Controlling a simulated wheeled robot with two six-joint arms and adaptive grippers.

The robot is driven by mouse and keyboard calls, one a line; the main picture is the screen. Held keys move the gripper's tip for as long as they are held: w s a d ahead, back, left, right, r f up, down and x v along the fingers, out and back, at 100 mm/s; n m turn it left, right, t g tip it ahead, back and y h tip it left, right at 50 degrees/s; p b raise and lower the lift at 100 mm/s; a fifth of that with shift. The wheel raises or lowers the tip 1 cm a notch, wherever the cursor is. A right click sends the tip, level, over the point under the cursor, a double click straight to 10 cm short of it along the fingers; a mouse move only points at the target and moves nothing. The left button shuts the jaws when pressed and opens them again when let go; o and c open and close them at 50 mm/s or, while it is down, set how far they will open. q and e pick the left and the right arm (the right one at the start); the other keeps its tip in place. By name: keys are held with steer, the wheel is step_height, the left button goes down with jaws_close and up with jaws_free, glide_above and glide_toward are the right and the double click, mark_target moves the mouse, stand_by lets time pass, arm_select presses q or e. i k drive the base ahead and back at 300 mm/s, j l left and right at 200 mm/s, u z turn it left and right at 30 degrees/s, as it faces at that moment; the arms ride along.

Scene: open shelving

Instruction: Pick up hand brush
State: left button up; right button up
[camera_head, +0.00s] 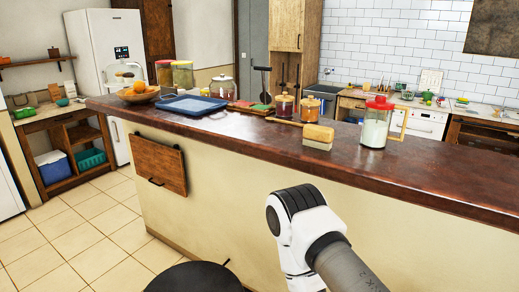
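The hand brush (318,136) lies on the dark brown counter, near its front edge and right of the middle of the picture. It has a wooden back, pale bristles facing down and a thin wooden handle pointing left. One of my arms, white with a grey link, rises from the bottom right in front of the counter, below the brush and apart from it. Neither gripper shows.
A red-lidded glass jar (376,124) stands close to the right of the brush. Small jars (285,107) stand behind its handle. A blue tray (191,105) and a fruit bowl (137,95) are farther left. The counter top (440,178) is clear at the right.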

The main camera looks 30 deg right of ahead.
mark_target(316, 136)
steer(key=z, duration=1.2)
steer(key=k+l+u, duration=0.15)
steer(key=u, duration=0.15)
